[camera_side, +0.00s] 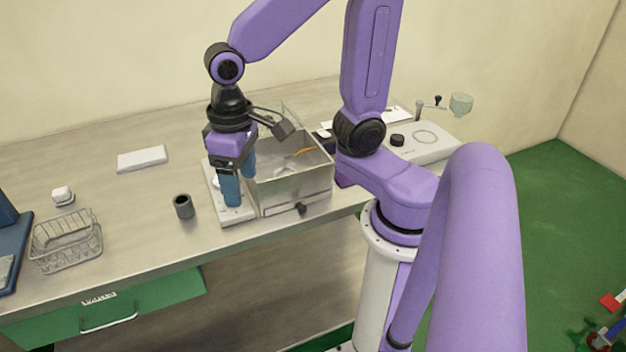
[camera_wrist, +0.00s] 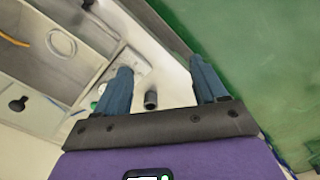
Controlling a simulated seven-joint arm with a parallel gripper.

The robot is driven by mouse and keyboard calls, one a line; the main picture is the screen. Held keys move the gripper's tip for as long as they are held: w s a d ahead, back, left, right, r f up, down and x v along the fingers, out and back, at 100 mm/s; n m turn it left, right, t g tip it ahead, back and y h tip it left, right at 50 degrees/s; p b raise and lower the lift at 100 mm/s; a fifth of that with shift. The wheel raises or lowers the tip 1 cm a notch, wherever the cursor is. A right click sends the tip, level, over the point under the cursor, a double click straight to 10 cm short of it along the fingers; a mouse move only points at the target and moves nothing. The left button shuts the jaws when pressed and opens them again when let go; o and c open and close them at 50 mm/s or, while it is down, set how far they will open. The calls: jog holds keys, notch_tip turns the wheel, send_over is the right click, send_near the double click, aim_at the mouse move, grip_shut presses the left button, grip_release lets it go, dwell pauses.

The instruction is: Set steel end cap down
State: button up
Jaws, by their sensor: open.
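My gripper (camera_side: 241,192) is open, its blue fingers pointing down over a white plate (camera_side: 238,215) beside the metal bin. In the wrist view my gripper (camera_wrist: 161,65) has its two fingers wide apart with nothing clamped between them. A dark grey hollow cylinder (camera_side: 184,206) stands upright on the bench left of the plate. It also shows beyond the fingers in the wrist view (camera_wrist: 151,100). A small pale round piece (camera_side: 216,182) sits on the plate, partly behind the fingers. I cannot tell for sure which piece is the steel end cap.
A metal bin (camera_side: 292,188) with a black knob stands close to the right of my gripper. A wire basket (camera_side: 66,243), a small white piece (camera_side: 63,195) and a white block (camera_side: 142,158) are to the left. The bench between them is clear.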

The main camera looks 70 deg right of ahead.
jog(key=s+d+n, duration=0.4)
jog(key=s+n, duration=0.6)
jog(key=s, duration=0.1)
jog(key=shift+s+d+f+n, duration=0.15)
jog(key=shift+s+f+n, duration=0.15)
jog(key=shift+s+f, duration=0.1)
dwell(0.6)
